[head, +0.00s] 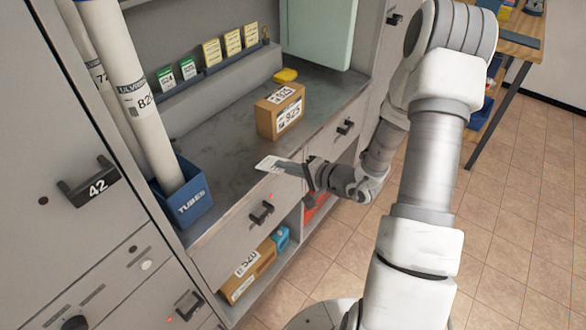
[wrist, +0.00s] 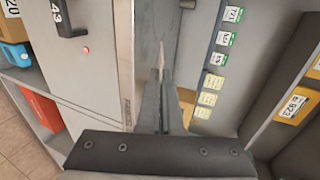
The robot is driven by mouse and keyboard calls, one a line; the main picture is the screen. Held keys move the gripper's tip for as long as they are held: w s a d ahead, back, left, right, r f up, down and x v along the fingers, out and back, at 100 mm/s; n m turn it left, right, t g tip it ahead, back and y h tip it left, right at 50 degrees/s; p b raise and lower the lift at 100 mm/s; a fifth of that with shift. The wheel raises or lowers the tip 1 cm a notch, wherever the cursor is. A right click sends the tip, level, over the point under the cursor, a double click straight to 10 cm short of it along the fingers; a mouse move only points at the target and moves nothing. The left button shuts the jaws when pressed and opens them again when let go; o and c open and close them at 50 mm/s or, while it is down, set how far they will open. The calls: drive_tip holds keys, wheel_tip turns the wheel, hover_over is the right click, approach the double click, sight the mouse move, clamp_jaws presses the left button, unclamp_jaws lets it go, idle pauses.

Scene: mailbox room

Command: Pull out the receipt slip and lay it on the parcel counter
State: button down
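The receipt slip (head: 268,163) is a small white sheet with print, above the front part of the grey parcel counter (head: 225,148). In the wrist view the slip (wrist: 161,56) shows nearly edge-on, as a thin pale strip at the fingertips. My gripper (head: 289,168) reaches in from the right at the counter's front edge. Its two fingers (wrist: 163,88) are close together, shut on the slip's near end. I cannot tell whether the slip touches the counter.
A brown parcel (head: 281,110) stands behind the slip, with a yellow object (head: 285,75) beyond it. A blue tube bin (head: 187,200) stands at the left. Drawer handles (head: 262,213) stick out below the counter. Bare counter lies between bin and parcel.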

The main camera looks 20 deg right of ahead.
sight(263, 161)
drive_tip(key=x, duration=0.3)
drive_tip(key=shift+w+a, duration=0.25)
drive_tip(key=b+x, duration=0.3)
drive_tip(key=shift+f, duration=0.45)
drive_tip(key=shift+b+x, duration=0.55)
drive_tip(key=shift+x, duration=0.25)
drive_tip(key=c, duration=1)
unclamp_jaws()
drive_tip(key=shift+d, duration=0.1)
drive_tip(key=s+d+b, duration=0.3)
drive_tip(key=s+d, duration=0.2)
drive_tip(key=s, duration=0.3)
drive_tip(key=shift+d, duration=0.4)
drive_tip(key=shift+r, duration=0.1)
